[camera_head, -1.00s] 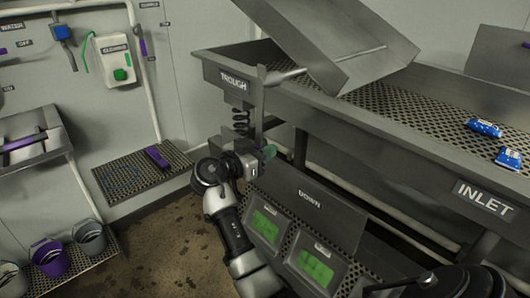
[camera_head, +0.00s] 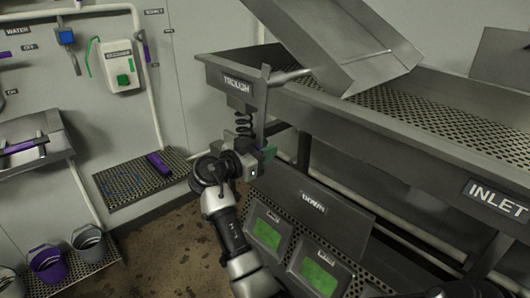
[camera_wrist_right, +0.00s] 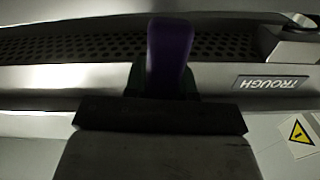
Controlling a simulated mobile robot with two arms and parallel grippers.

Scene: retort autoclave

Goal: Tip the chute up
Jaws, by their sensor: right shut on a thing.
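The chute (camera_head: 343,45) is a grey metal tray above the trough, with its far-left end raised and its lower end to the right, over the perforated bed. A rod (camera_head: 291,76) and an upright lever (camera_head: 264,98) run from it at the trough's near end. My right gripper (camera_head: 262,160) is at the lower end of the lever. In the right wrist view a purple handle (camera_wrist_right: 170,50) stands between the green fingers, and the gripper is shut on it. The fingertips are partly hidden. My left gripper is not in view.
The trough (camera_head: 238,85) has a long metal rim and legs. Below it are a panel marked DOWN (camera_head: 313,202) and green screens (camera_head: 268,232). Buckets (camera_head: 48,263) and a perforated shelf (camera_head: 125,190) stand on the left. Wet floor lies between.

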